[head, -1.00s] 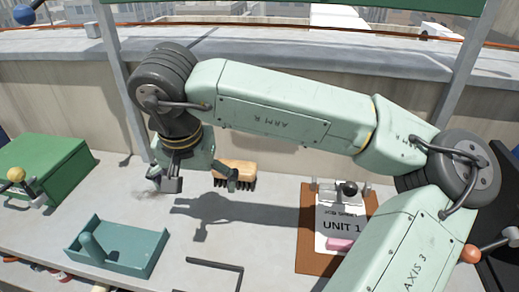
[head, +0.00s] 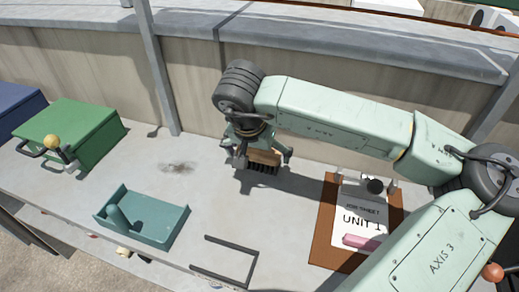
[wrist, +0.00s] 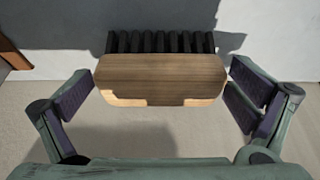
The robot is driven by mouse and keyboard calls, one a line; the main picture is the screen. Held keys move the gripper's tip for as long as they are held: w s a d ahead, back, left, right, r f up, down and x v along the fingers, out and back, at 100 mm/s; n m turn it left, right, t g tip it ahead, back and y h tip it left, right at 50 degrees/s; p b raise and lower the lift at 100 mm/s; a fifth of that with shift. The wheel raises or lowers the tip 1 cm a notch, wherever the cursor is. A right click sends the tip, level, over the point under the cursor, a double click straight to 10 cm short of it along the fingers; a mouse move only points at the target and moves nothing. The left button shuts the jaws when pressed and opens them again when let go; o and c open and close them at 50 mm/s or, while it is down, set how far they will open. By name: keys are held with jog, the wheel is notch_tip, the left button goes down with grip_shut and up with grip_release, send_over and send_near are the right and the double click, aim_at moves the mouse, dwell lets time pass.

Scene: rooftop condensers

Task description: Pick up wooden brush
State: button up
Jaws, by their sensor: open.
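The wooden brush (head: 262,158) lies on the grey bench top near the back wall, with dark bristles along one side. My gripper (head: 262,160) is open with one finger towards each end of the brush. In the wrist view my gripper (wrist: 163,108) shows both finger pads apart from the wood, with a gap at each end. In the head view my gripper partly hides the brush.
A clipboard (head: 322,246) with a job sheet and a pink block lies to the right. A teal tray (head: 160,235) and a dark bracket (head: 232,243) sit in front. A green case (head: 75,130) stands at left. The bench between tray and brush is clear.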

jog(key=shift+w+f, duration=0.25)
jog(key=shift+f, duration=0.4)
jog(key=shift+c, duration=0.5)
jog(key=c, duration=0.9)
